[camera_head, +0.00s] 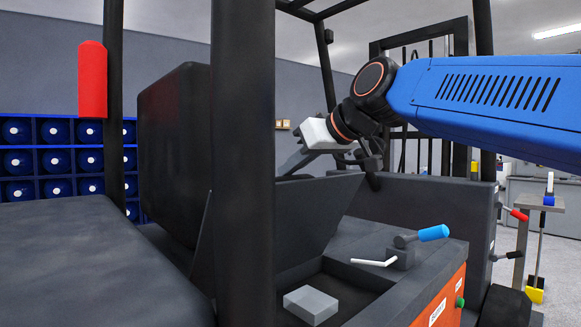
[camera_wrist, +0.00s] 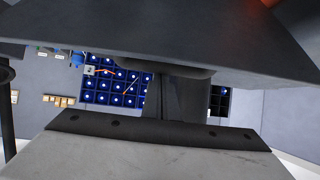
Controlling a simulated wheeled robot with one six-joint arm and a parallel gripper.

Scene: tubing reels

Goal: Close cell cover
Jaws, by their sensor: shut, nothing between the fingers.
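The cell cover looks to be the dark grey panel (camera_head: 312,218), which stands tilted open behind a recessed bay (camera_head: 345,293) in the vehicle body. A light grey block (camera_head: 311,304) sits in the bay. My gripper (camera_head: 287,167) is shut and empty, just above the panel's upper edge and pointing down-left. I cannot tell whether it touches the panel. Its tips are partly lost against the dark parts behind. In the wrist view a large dark slab (camera_wrist: 170,45) crosses the top; I cannot tell which part it is.
A thick dark post (camera_head: 243,150) stands in front of the bay's left side. A black seat back (camera_head: 174,150) is left of it. A red cylinder (camera_head: 92,80) hangs at the left.

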